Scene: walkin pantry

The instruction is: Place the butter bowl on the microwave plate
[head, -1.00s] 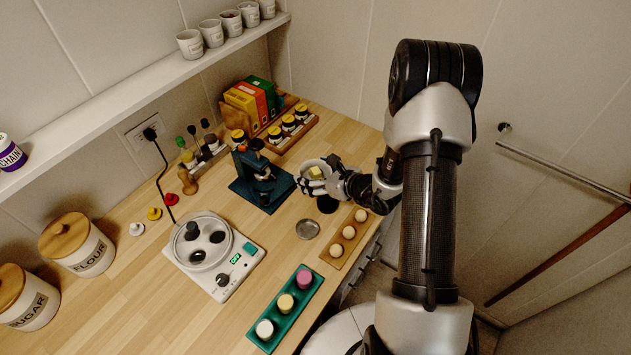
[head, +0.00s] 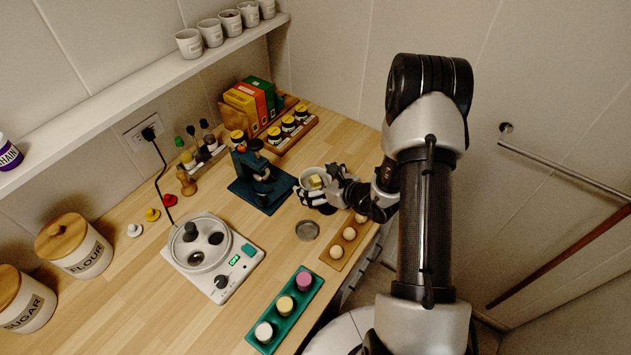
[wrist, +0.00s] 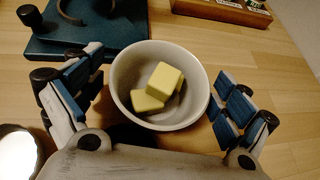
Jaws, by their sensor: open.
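The butter bowl (head: 304,186) is a white round bowl with yellow butter blocks (head: 316,182) in it. In the wrist view the bowl (wrist: 122,82) is upright between the fingers of my gripper (wrist: 155,95), with small gaps on both sides. My gripper also shows in the head view (head: 322,193), open around the bowl. A white appliance with a round grey plate (head: 207,265) stands lower left; dark round pieces sit on that plate, and it seems the microwave plate.
A small round metal dish (head: 307,230), an egg tray (head: 340,261) and a green tray (head: 285,324) with coloured pieces lie nearer. Bare counter lies between the appliance and the bowl.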

